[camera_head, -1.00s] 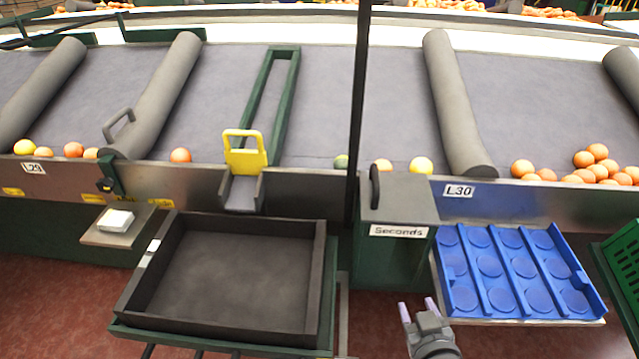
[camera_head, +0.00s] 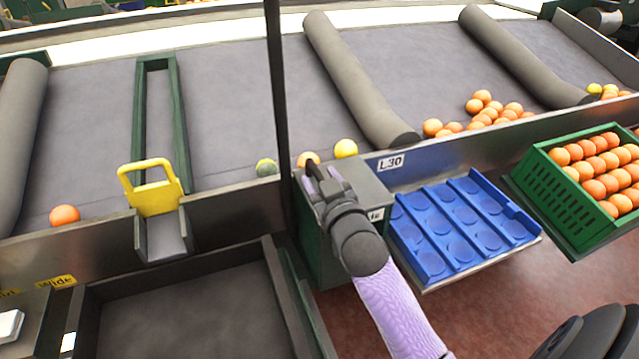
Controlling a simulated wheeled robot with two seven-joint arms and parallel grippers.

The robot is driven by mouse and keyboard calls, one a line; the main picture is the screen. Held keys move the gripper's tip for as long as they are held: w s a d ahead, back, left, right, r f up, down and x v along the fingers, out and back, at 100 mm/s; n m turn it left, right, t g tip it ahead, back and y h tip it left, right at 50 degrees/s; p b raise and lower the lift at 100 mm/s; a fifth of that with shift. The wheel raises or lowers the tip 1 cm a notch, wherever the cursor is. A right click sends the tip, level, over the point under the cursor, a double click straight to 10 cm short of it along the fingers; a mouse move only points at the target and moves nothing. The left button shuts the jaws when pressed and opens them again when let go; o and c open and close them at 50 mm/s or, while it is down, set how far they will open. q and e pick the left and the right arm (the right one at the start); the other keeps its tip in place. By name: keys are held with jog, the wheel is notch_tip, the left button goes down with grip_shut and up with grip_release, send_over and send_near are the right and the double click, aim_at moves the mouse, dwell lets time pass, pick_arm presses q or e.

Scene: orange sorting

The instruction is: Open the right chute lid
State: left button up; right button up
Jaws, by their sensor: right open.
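The grey lid (camera_head: 367,182) lies flat and closed on top of the green Seconds box, between the dark tray and the blue tray. Its dark upright handle (camera_head: 310,163) shows only in part at the lid's left side, behind my fingers. My right gripper (camera_head: 318,178) is open and over the lid, with its fingers at the handle. I cannot tell whether they touch it. My right wrist covers much of the box's front (camera_head: 322,250) and most of its label. My left gripper is out of view.
A dark post (camera_head: 277,95) stands just left of the box. A yellow-handled gate (camera_head: 153,187) and a dark tray (camera_head: 185,318) are to the left. A blue cupped tray (camera_head: 462,228) and a green crate of oranges (camera_head: 563,205) are to the right. Loose oranges lie along the belt edge.

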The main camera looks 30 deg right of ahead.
jog(key=shift+w, duration=0.1)
grip_shut()
dwell(0.5)
dwell(0.9)
